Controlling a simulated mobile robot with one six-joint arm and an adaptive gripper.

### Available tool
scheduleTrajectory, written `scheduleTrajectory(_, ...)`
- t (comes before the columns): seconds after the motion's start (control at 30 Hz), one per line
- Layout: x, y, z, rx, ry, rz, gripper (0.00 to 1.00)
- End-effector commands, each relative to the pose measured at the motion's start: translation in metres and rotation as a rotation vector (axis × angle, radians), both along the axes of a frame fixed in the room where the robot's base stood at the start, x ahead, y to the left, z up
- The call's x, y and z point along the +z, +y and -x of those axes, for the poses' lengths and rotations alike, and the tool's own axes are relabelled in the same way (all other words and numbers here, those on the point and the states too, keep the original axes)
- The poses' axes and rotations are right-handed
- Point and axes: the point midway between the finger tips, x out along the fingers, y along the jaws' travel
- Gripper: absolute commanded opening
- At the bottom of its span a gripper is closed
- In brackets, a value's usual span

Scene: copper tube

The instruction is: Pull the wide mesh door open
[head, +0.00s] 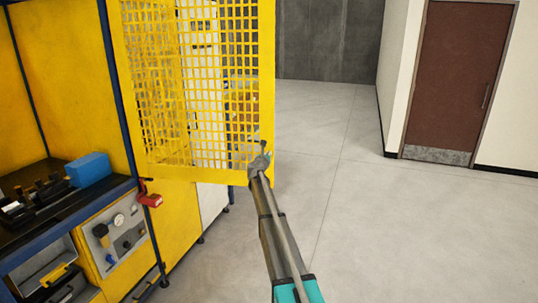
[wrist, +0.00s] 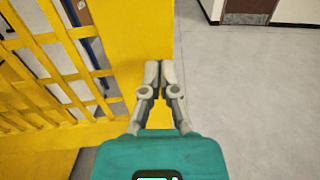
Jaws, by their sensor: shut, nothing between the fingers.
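The yellow mesh door (head: 267,90) stands swung out from the yellow machine in the head view, its free edge toward the right. My gripper (head: 262,158) is at the lower part of that free edge, close to a small dark handle-like piece (head: 263,144). In the wrist view my gripper (wrist: 160,68) is shut with nothing between its fingers. Its fingertips lie over the door's yellow edge strip (wrist: 125,45). Whether they touch the door I cannot tell.
The machine's bench (head: 75,205) with a blue box (head: 88,169) and a gauge panel (head: 118,233) is at the left. Open grey floor (head: 400,230) lies to the right. A brown door (head: 460,75) is in the far wall.

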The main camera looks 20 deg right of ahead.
Motion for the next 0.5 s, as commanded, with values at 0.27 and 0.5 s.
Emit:
scheduleTrajectory(0.27,0.000,0.025,0.037,0.000,0.000,0.000,0.00)
scheduleTrajectory(0.5,0.000,0.047,0.071,0.000,0.000,0.000,0.00)
